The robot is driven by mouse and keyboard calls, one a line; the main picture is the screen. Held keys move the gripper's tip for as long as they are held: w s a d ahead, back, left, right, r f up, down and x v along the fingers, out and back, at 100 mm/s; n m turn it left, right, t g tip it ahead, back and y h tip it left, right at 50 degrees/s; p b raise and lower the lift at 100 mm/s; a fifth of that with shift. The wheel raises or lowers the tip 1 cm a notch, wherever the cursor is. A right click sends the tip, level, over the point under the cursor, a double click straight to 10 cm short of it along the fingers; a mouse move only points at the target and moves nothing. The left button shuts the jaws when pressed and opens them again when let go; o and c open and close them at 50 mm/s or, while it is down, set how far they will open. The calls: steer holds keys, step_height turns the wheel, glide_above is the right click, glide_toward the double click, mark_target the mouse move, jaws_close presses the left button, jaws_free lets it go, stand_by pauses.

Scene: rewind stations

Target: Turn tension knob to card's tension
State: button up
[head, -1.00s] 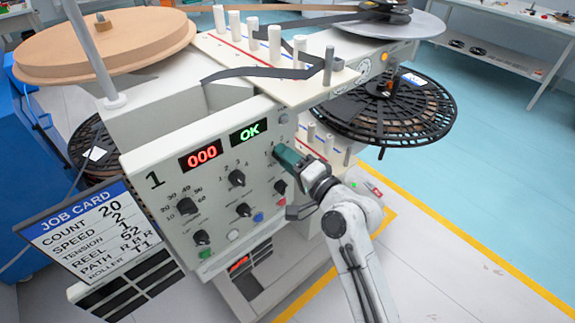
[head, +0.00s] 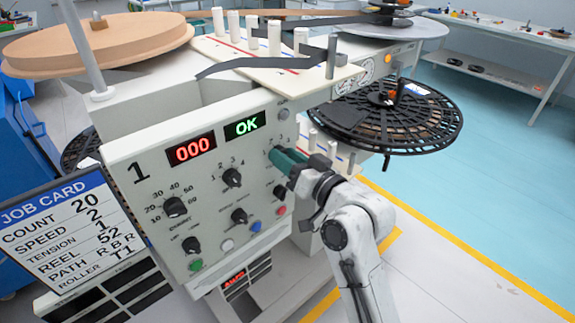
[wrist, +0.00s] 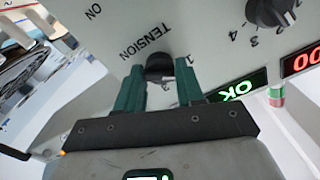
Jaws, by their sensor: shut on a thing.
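My gripper (head: 283,160) has its teal fingers at the upper right of the white control panel (head: 150,200). In the wrist view my gripper (wrist: 160,78) is shut on the dark tension knob (wrist: 159,64), with one finger on each side. The word TENSION is printed beside the knob, with small scale numbers close by. The fingers hide much of the knob, and I cannot tell where its pointer is. The job card (head: 68,232) at the left reads count 20, speed 2, tension 1, path R B R, roller T1.
The panel's red display (head: 190,149) reads 000 and its green display (head: 244,125) reads OK. Other knobs, such as the speed selector (head: 232,178), and coloured buttons lie left of and below my gripper. A black reel (head: 400,125) stands out behind the arm.

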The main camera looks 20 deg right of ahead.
steer(key=shift+f+n+b, duration=0.2)
steer(key=shift+n+b, duration=0.35)
steer(key=shift+n, duration=0.45)
steer(key=o, duration=1)
steer(key=shift+r, duration=0.15)
steer(key=v, duration=1)
steer(key=shift+s, duration=0.4)
steer(key=shift+d, duration=0.1)
